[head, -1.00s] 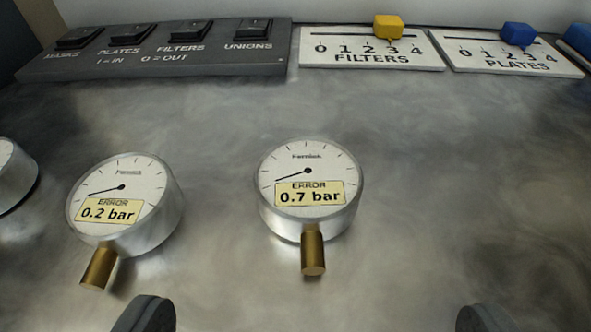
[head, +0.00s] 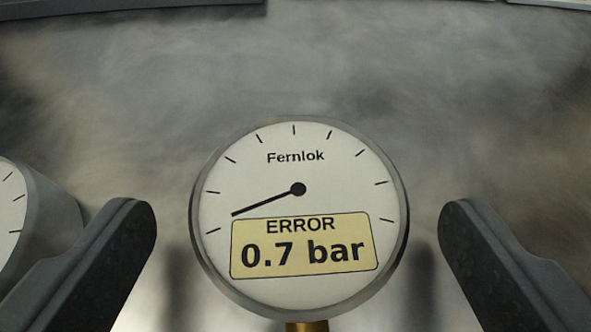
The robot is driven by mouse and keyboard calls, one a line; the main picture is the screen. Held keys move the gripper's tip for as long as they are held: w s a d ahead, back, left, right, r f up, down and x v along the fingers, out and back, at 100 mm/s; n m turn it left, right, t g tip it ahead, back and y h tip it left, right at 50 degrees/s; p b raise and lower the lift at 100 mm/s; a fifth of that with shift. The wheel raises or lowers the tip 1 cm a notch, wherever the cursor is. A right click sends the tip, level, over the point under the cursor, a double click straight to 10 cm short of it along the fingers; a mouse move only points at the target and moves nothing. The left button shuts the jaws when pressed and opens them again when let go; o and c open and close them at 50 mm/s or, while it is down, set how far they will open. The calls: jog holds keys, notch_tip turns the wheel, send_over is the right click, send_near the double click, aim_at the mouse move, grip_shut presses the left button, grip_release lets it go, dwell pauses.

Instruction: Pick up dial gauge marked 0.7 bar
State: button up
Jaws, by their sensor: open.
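The dial gauge marked 0.7 bar (head: 300,170) lies face up on the metal surface, in the lower middle of the head view. Its yellow label reads "ERROR 0.7 bar", and the top of its brass stem (head: 306,326) shows at the bottom edge. My gripper (head: 297,215) is open, with one dark finger on each side of the gauge. A gap shows between each finger and the gauge's rim. The finger bases and most of the stem are out of the picture.
Another gauge (head: 30,225) is partly visible at the left edge, close beside my left finger. The brushed metal surface (head: 400,80) is clear beyond the gauge. Panel edges (head: 130,5) show along the top of the picture.

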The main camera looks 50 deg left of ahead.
jog(key=c, duration=1.2)
jog(key=shift+r, duration=0.15)
